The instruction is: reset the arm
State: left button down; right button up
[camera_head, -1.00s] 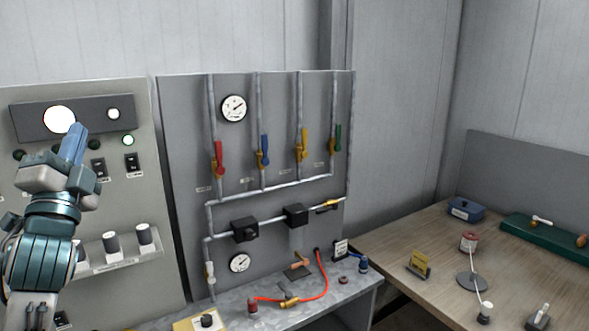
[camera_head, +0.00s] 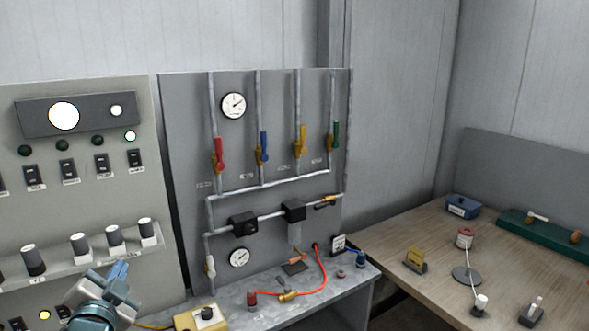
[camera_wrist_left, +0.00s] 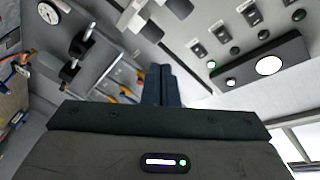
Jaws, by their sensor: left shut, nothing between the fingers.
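My left gripper (camera_head: 119,270) is low at the left of the head view, in front of the lower part of the grey control panel (camera_head: 165,262). Its fingers are shut with nothing between them, and it touches nothing that I can make out. In the left wrist view the two dark fingers (camera_wrist_left: 158,84) lie side by side, pointing up the picture. The panel's row of knobs (camera_head: 81,244) is just above and behind the gripper in the head view. My right gripper does not show in either view.
A pipe board with coloured valves (camera_head: 219,157) and gauges stands right of the panel. Below it, a metal bench (camera_head: 235,302) holds a red hose (camera_head: 322,275) and a yellow switch box (camera_head: 201,318). A wooden table (camera_head: 405,228) with small tools stands at the right.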

pick_arm(q)
jog(key=s+d+f+n+g, duration=0.1)
jog(key=s+f+g, duration=0.15)
jog(key=f, duration=0.45)
jog(key=s+d+f+n+g, duration=0.1)
jog(key=s+f+g, duration=0.15)
jog(key=f, duration=0.35)
jog(key=s+d+f+n+g+h, duration=0.25)
jog(key=s+f+g, duration=0.25)
jog(key=s+f, duration=0.6)
jog(key=s+d+f+n+g+h, duration=0.1)
jog(key=s+d+f+n+g, duration=0.2)
jog(key=s+f, duration=0.8)
jog(key=s+a+f+g+b, duration=0.1)
jog(key=a+f+b, duration=0.1)
jog(key=f, duration=1.3)
jog(key=s+a+f+g+b, duration=0.1)
jog(key=f+b, duration=0.2)
jog(key=f, duration=1.2)
jog(key=s+a+f+b, duration=0.1)
jog(key=s+f+b, duration=0.1)
jog(key=s+f, duration=0.7)
jog(key=s+f+g+b, duration=0.1)
jog(key=s+f+b, duration=0.1)
jog(key=s+f, duration=0.7)
notch_tip(320, 180, down, 7)
jog(key=shift+a+r, duration=0.1)
jog(key=shift+a, duration=0.25)
jog(key=shift+y, duration=0.25)
